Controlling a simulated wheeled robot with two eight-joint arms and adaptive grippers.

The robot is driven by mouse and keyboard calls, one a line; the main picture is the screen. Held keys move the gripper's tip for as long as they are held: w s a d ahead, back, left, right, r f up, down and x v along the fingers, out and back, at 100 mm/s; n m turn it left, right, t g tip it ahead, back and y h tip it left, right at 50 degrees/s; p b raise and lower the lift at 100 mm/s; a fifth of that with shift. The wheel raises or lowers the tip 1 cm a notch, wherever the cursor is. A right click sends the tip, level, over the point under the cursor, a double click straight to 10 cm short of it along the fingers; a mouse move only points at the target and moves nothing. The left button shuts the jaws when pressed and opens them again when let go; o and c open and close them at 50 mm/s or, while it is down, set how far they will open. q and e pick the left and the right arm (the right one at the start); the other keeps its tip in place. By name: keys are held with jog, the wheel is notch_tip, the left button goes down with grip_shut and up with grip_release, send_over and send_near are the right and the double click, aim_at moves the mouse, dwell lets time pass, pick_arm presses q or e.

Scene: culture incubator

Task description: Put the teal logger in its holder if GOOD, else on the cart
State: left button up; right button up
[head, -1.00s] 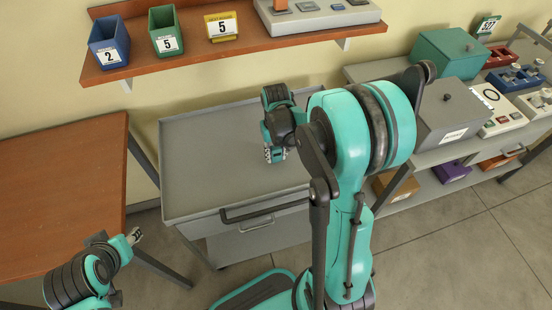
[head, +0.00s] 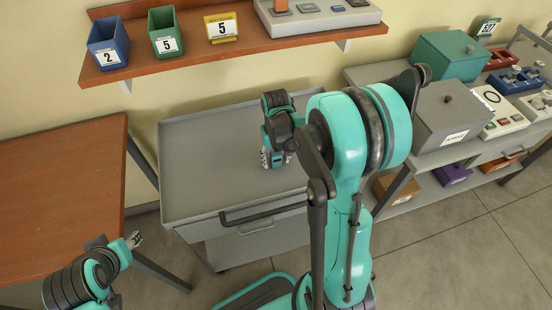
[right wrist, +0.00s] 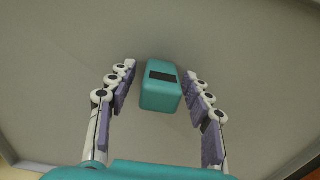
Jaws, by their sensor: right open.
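The teal logger (right wrist: 161,88), a small rounded block with a dark window, shows in the right wrist view between the fingers of my right gripper (right wrist: 160,105). The fingers are open with a gap on both sides of it. It appears to rest on the grey cart top (head: 205,150). I cannot identify the holder with certainty.
A shelf above holds a blue bin (head: 109,44), a green bin (head: 165,31), a yellow sign (head: 221,28) and a grey panel (head: 315,18). A side bench at right carries a teal box (head: 450,54), a grey box (head: 447,113) and several devices. The brown table (head: 60,190) is bare.

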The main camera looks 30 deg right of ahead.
aim_at(276, 154)
notch_tip(276, 154, up, 12)
jog(key=p, duration=0.4)
jog(key=shift+s+f, duration=0.1)
jog(key=s+a+r+n+t, duration=0.2)
jog(key=s+a+r+t, duration=0.4)
jog(key=s+a, duration=0.5)
jog(key=shift+n+t, duration=0.3)
jog(key=shift+t, duration=0.3)
jog(key=shift+a, duration=0.1)
